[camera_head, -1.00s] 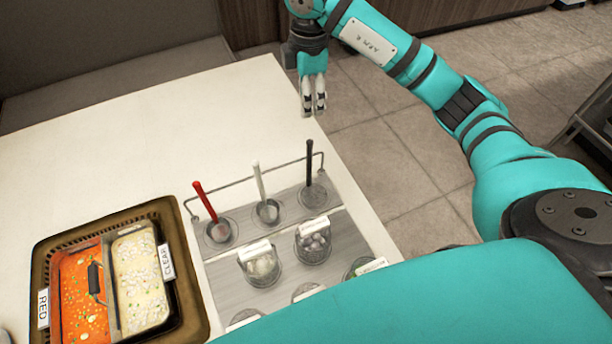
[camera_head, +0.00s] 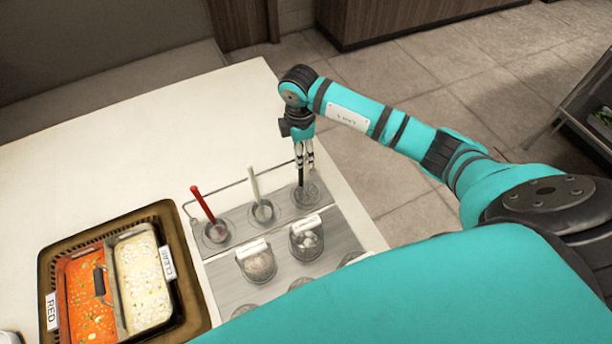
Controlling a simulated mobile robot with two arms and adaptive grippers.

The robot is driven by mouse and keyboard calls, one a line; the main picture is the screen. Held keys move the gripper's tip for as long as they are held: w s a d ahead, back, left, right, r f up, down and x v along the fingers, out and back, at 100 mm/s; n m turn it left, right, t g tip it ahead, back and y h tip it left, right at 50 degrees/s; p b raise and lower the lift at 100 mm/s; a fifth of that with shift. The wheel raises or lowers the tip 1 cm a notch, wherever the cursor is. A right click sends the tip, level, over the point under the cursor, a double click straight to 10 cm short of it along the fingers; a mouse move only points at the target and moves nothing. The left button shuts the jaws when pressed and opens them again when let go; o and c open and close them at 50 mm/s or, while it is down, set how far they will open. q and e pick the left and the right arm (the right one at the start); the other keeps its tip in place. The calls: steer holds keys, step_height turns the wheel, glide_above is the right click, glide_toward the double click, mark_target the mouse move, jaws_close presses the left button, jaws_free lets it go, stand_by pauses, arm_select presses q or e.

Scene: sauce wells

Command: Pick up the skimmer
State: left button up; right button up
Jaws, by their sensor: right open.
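The tool with the black handle (camera_head: 301,180), which I take to be the skimmer, stands upright in the right-hand holder of the rack. Its lower end is down in the round holder, and its head is hard to make out. My right gripper (camera_head: 304,164) points down over the top of this handle. Its fingers are open with the handle at or between them; whether they touch it I cannot tell. The upper handle is hidden by the gripper. My left gripper is not in view.
A red-handled tool (camera_head: 203,205) and a white-handled tool (camera_head: 256,188) stand to the left in the same rack. Jars with labels (camera_head: 258,262) sit in front. A two-part pot of red and pale soup is in a brown tray (camera_head: 171,212). The table (camera_head: 120,150) behind is clear.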

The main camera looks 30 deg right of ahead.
steer(key=shift+f, duration=0.85)
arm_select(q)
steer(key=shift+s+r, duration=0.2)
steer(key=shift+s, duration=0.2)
arm_select(e)
jaws_close()
